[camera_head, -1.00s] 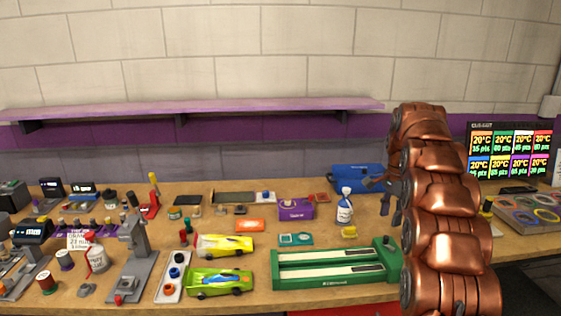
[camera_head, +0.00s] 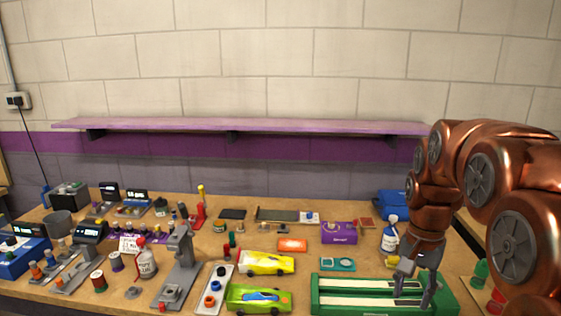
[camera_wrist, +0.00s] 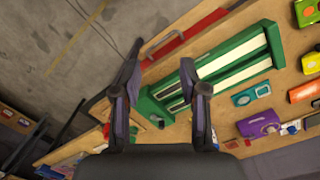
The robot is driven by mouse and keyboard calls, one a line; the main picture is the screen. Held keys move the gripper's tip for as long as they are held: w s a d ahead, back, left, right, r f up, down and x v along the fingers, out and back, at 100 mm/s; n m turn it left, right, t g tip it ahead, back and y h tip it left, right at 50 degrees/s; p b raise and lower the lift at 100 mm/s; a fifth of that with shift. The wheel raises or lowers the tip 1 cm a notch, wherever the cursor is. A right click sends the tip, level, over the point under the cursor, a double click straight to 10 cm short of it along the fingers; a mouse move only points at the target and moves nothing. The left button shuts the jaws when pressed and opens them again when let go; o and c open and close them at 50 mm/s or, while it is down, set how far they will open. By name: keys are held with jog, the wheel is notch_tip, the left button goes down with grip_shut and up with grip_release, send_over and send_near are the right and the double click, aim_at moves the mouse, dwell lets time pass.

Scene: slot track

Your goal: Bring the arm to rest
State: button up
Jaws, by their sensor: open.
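My gripper (camera_head: 412,298) hangs from the copper arm at the right of the head view, pointing down over the right part of a green box with two pale strips (camera_head: 335,303). Its fingers are apart with nothing seen between them. In the wrist view my gripper (camera_wrist: 160,72) shows two dark fingers spread wide, and the green box (camera_wrist: 270,28) lies beyond and to the right of them. I cannot tell the exact height of the fingertips above the box.
The workbench holds a yellow car (camera_head: 266,263), a green car (camera_head: 258,299), a purple case (camera_head: 339,233), a white spray bottle (camera_head: 389,238) and a grey stand (camera_head: 180,268). A purple shelf (camera_head: 240,125) runs along the wall. Bare concrete floor (camera_wrist: 40,50) lies beyond the bench edge.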

jog(key=s+a+f+n, duration=0.2)
jog(key=s, duration=0.6)
jog(key=s+a+f+n+p, duration=0.1)
jog(key=s+a+f+n, duration=0.1)
jog(key=s, duration=0.6)
jog(key=s+a+f+n, duration=0.2)
jog(key=s+a+n, duration=0.1)
jog(key=s, duration=0.5)
jog(key=shift+s+a+f+n+g, duration=0.2)
jog(key=shift+s+a+n+g, duration=0.1)
jog(key=shift+a+n+g, duration=0.15)
